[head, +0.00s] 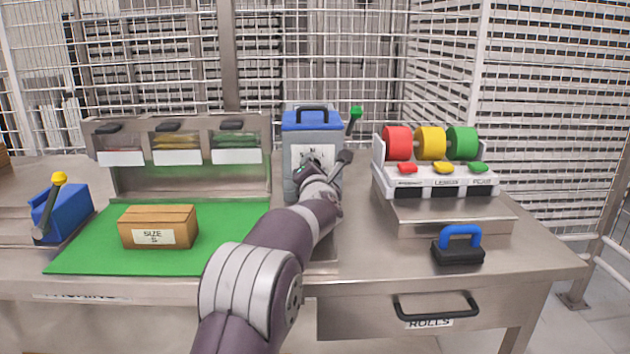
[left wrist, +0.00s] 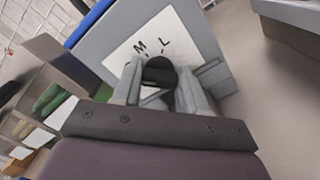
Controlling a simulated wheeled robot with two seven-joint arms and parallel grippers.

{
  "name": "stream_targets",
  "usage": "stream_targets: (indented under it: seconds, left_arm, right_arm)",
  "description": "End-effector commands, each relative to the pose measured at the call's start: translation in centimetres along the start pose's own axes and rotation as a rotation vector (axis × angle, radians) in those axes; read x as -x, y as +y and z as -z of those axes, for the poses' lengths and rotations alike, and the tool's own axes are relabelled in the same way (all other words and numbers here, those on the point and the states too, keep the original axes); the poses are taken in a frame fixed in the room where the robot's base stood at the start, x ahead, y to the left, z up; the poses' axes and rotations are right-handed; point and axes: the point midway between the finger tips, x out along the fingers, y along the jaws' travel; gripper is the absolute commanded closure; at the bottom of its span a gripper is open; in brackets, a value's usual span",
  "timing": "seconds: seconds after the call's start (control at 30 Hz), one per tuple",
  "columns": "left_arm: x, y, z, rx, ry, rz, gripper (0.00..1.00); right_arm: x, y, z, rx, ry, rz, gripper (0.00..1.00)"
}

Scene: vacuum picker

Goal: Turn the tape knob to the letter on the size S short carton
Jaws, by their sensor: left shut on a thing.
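The tape machine (head: 313,124) is a grey box with a blue top, standing at the back middle of the bench. Its white dial plate (left wrist: 115,62) shows the letters M and L in the left wrist view; other markings are hidden. The black tape knob (left wrist: 158,70) sits between the fingers of my left gripper (left wrist: 160,86), which is shut on it. In the head view my left gripper (head: 318,168) covers the knob. The short brown carton (head: 176,215), labelled SIZE S, rests on the green mat (head: 95,262). My right gripper is not in view.
A tape roll stand (head: 440,180) with red, yellow and green rolls stands right of the machine. A black block with a blue handle (head: 459,236) sits at the front right. A blue tool (head: 62,215) lies left of the mat. Bins (head: 178,156) stand behind the mat.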

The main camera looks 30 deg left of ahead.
Motion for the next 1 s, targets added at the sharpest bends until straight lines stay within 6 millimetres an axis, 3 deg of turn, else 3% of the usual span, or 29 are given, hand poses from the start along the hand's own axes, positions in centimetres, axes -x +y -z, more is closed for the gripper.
stream_targets:
  seconds: [0.67,0.7,0.77,1.0]
  left_arm:
    - [0.00,0.01,-0.04,0.059,0.000,0.001,0.88]
    - [0.00,0.02,-0.04,0.059,0.000,0.001,0.51]
    - [0.00,0.02,-0.04,0.059,0.000,0.001,0.32]
    - [0.00,0.05,-0.02,0.058,0.000,0.000,0.32]
  right_arm:
    - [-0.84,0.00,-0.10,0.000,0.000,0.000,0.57]
    - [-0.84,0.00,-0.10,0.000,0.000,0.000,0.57]
    - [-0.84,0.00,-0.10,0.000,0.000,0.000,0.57]
    - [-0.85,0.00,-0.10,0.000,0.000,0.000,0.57]
